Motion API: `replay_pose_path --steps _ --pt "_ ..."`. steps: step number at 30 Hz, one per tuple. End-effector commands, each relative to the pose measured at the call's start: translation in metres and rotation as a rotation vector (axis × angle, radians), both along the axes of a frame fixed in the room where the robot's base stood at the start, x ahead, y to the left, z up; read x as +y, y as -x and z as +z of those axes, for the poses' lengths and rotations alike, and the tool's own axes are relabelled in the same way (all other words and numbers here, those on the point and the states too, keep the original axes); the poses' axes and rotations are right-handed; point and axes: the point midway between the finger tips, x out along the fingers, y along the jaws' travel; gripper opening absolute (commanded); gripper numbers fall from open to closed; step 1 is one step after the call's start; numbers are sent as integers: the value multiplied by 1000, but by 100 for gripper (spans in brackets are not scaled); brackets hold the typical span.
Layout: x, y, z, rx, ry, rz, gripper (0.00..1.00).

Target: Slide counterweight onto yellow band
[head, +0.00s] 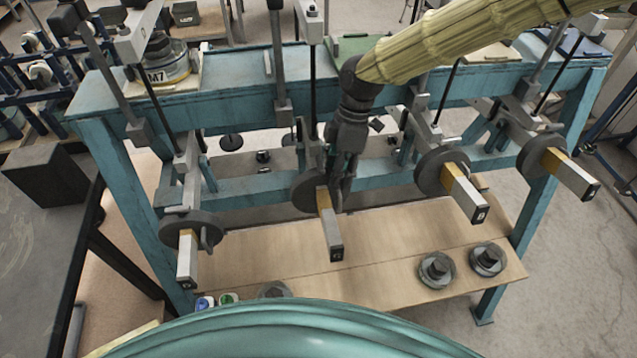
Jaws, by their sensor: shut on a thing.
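Several levers with square grey bars stick out of a teal frame, each carrying a dark round counterweight. My gripper (342,198) is at the second lever from the left, shut on its counterweight (303,191); the exact contact is partly hidden by the fingers. This lever's yellow band (323,199) shows just in front of the disc, toward the bar's free end (334,246). The disc appears to be behind the band or at its rear edge; how much band it covers cannot be told. The leftmost lever has another counterweight (178,228) with a yellow band near it.
Two more counterweights (438,172) and (536,153) sit on the levers to the right, close to my arm's side. Loose round weights (437,269) and (487,259) stand on the wooden board (380,240). A tin (170,66) stands on the frame's top left.

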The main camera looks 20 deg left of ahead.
Motion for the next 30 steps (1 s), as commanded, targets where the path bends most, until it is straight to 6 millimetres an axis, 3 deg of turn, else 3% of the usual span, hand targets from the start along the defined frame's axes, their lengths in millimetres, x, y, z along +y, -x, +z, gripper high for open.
replay_pose_path --steps 1,30 --pt "-8 4 -4 8 16 6 5" --pt "-20 22 -2 8 15 7 5"
